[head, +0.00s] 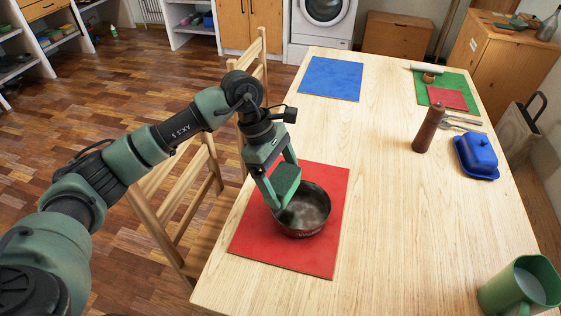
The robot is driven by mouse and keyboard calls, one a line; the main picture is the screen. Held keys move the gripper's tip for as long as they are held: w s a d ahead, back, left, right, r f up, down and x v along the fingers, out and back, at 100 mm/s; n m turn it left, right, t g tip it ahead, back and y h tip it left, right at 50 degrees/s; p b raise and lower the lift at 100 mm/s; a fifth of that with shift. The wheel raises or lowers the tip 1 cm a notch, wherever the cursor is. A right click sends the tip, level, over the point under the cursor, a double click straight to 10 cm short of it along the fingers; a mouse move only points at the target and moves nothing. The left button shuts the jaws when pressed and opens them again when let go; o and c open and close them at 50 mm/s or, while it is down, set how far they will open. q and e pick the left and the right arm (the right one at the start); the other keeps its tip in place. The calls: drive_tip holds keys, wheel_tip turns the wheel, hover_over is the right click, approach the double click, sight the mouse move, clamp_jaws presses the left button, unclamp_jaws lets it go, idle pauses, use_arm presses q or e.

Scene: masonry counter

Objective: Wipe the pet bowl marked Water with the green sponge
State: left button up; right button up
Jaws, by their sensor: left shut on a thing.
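A dark brown metal bowl (306,228) sits on a red mat (290,261) at the near left of the table. Faint lettering shows on its front wall, too small to read. My left gripper (282,202) reaches down over the left side of the bowl. It is shut on the green sponge (286,180), which is at the bowl's left rim and over its opening. I cannot tell whether the sponge touches the bowl. My right gripper is not in view.
The wooden table (392,215) is clear right of the bowl. A green mug (520,288) stands near right. A pepper mill (428,128), blue butter dish (476,157), blue mat (331,78) and green mat (456,82) lie farther back. Wooden chairs (172,205) stand left.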

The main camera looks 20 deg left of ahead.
sight(289, 179)
use_arm(q)
drive_tip(key=r, duration=0.1)
drive_tip(key=r+p, duration=0.1)
drive_tip(key=shift+d+r, duration=0.35)
drive_tip(key=shift+a+r+p, duration=0.15)
drive_tip(key=shift+r+p, duration=0.25)
drive_tip(key=shift+r, duration=0.3)
drive_tip(key=shift+r+p, duration=0.3)
drive_tip(key=shift+r, duration=0.45)
